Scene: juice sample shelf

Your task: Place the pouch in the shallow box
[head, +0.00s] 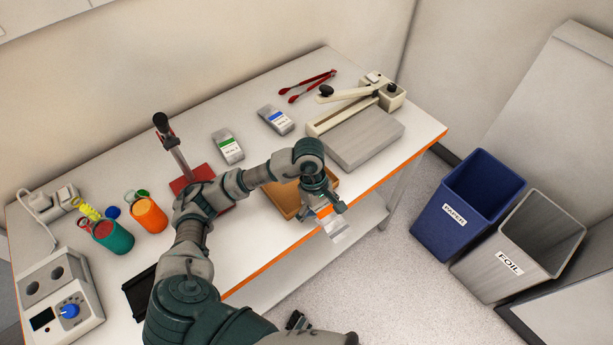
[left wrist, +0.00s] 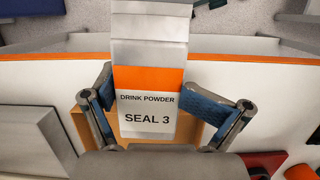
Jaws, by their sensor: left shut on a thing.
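The pouch (head: 340,234) is silvery white with an orange band. In the left wrist view the pouch (left wrist: 148,123) reads "DRINK POWDER SEAL 3". My left gripper (head: 325,208) is shut on it, with a finger at each side in the left wrist view (left wrist: 168,112). The pouch hangs out near the table's front edge in the head view. The shallow box (head: 283,204) is orange-brown and sits on the table just behind and left of the gripper, partly hidden by my arm. The box (left wrist: 80,122) shows behind the pouch in the left wrist view.
Green-labelled (head: 228,146) and blue-labelled (head: 275,120) pouches lie farther back, near red tongs (head: 307,86). A grey-plated sealer (head: 362,138) is right of the box. A red-based stand (head: 190,178) and cups (head: 148,214) are left. Bins (head: 468,205) stand on the floor at right.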

